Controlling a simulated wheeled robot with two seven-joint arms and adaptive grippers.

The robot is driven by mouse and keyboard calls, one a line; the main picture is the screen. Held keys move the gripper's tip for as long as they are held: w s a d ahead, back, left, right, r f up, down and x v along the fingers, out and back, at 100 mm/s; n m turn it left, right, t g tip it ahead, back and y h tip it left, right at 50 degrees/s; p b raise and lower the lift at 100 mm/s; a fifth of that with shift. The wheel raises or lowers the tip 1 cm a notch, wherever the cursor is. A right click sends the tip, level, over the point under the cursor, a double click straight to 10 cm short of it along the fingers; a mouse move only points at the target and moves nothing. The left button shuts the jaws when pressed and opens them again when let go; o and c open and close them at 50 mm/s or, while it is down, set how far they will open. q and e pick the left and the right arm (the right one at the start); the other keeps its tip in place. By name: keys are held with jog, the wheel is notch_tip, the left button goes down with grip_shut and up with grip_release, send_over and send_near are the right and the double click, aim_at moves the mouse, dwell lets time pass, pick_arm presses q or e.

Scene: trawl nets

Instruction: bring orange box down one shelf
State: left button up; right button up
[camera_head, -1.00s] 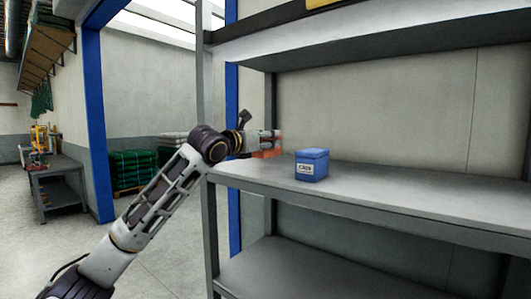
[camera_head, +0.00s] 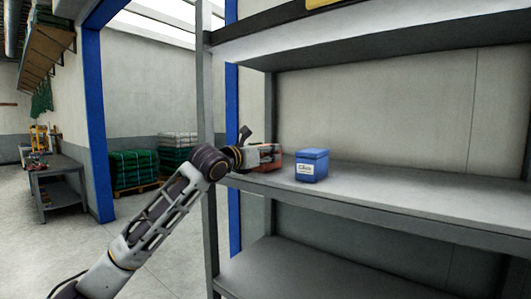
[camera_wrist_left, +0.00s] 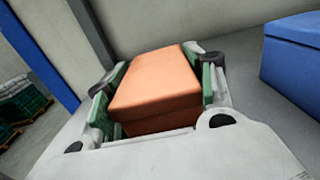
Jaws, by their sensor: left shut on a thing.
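The orange box (camera_wrist_left: 157,85) is between the green-padded fingers of my left gripper (camera_wrist_left: 160,88) in the left wrist view, and the gripper is shut on it. In the head view the left gripper (camera_head: 264,156) is at the left end of the middle shelf (camera_head: 400,196). There the orange box (camera_head: 268,165) is mostly hidden by the gripper. I cannot tell whether the box touches the shelf. The lower shelf (camera_head: 290,270) below is bare where it shows. My right gripper is not in view.
A blue labelled box (camera_head: 312,165) stands on the middle shelf just right of my left gripper; it also shows in the left wrist view (camera_wrist_left: 295,60). A grey shelf post (camera_head: 208,150) stands at the left front. The middle shelf is clear to the right.

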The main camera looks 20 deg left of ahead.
pick_arm(q)
jog(key=shift+f, duration=0.1)
jog(key=o, duration=1.2)
jog(key=shift+o, duration=0.2)
jog(key=shift+b+v, duration=0.6)
jog(key=shift+v, duration=1.7)
jog(key=shift+b+v, duration=0.55)
jog(key=shift+v, duration=3.15)
